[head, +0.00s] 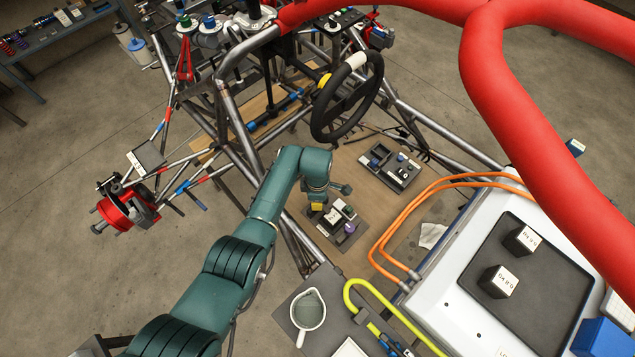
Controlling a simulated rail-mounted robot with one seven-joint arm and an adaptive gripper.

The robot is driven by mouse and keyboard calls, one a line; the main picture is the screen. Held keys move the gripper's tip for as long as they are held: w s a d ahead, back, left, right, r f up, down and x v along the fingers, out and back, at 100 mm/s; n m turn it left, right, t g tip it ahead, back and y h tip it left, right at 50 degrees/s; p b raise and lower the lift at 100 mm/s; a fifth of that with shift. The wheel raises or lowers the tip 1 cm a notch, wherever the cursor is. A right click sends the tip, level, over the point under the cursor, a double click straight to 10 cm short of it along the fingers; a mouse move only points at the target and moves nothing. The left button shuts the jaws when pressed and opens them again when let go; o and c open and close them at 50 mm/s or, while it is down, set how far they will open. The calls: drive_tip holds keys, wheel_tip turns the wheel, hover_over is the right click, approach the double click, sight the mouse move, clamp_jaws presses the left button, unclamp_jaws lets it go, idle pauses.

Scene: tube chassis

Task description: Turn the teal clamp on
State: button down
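My dark green arm reaches from the bottom left over the chassis side tube to the cockpit floor. No part is clearly recognisable as the teal clamp.
The black steering wheel (346,97) stands just behind my wrist. A dark tray (390,166) with knobs lies on the floor panel to the right. Silver tubes and a thick red padded bar (520,130) frame the cockpit. Orange cables (405,207) run to a white case (460,290).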

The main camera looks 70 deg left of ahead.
drive_tip(key=shift+s+f+n, duration=0.1)
drive_tip(key=shift+f+n, duration=0.05)
drive_tip(key=shift+n, duration=0.15)
drive_tip(key=c, duration=0.8)
unclamp_jaws()
drive_tip(key=shift+o, duration=0.2)
drive_tip(key=shift+r, duration=0.2)
wheel_tip(320, 180, up, 12)
drive_tip(key=shift+f, duration=0.1)
